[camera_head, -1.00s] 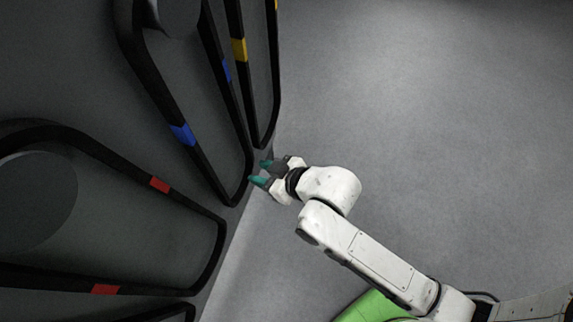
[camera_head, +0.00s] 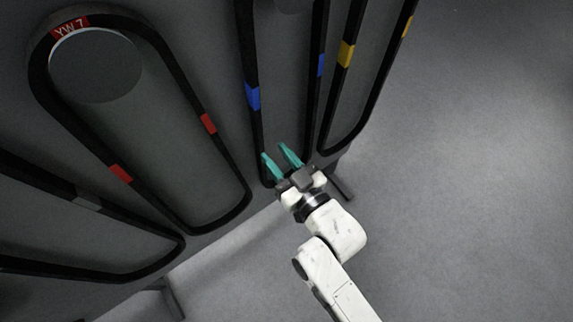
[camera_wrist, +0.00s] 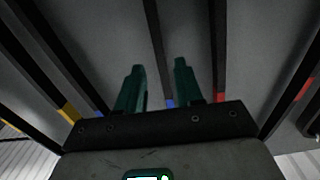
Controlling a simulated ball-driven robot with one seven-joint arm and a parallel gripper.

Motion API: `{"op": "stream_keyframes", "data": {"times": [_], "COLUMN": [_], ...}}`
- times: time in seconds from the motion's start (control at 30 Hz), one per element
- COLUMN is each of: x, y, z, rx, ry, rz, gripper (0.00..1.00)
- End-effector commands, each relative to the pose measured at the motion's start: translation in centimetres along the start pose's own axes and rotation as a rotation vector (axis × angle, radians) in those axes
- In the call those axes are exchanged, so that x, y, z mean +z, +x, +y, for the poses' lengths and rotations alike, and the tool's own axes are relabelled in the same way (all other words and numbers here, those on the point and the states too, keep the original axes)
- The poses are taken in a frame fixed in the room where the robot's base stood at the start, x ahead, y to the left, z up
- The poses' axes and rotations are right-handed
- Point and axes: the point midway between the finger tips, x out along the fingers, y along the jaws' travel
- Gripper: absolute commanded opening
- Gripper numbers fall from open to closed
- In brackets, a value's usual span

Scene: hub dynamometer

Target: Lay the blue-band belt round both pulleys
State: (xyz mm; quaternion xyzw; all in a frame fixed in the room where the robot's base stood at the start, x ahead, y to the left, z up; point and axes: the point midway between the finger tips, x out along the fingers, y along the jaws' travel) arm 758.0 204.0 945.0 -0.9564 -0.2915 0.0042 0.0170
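The blue-band belt (camera_head: 253,97) hangs as a long black loop on the grey panel, with a blue band on each strand; its top is out of view. A dark round peg (camera_head: 287,4) shows in part inside it at the top edge. My gripper (camera_head: 278,157) is open and empty, its teal fingers over the belt's lower end, which it partly hides. In the wrist view my gripper's fingers (camera_wrist: 160,69) stand apart, and a belt strand with a blue band (camera_wrist: 170,103) shows in the gap; I cannot tell its depth. No pair of pulleys is identifiable.
A red-band belt (camera_head: 208,124) hangs round a peg (camera_head: 97,66) to the left, and a grey-band belt (camera_head: 88,202) lies further left. A yellow-band belt (camera_head: 346,54) hangs close on the right. Open floor (camera_head: 470,180) lies right of the panel.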

Motion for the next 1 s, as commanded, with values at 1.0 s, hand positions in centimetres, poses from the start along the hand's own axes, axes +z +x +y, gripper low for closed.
{"op": "stream_keyframes", "data": {"times": [1.0], "x": [0.0], "y": [7.8], "z": [0.0], "rx": [0.0], "ry": [0.0], "rz": [-0.002], "gripper": [0.36]}}
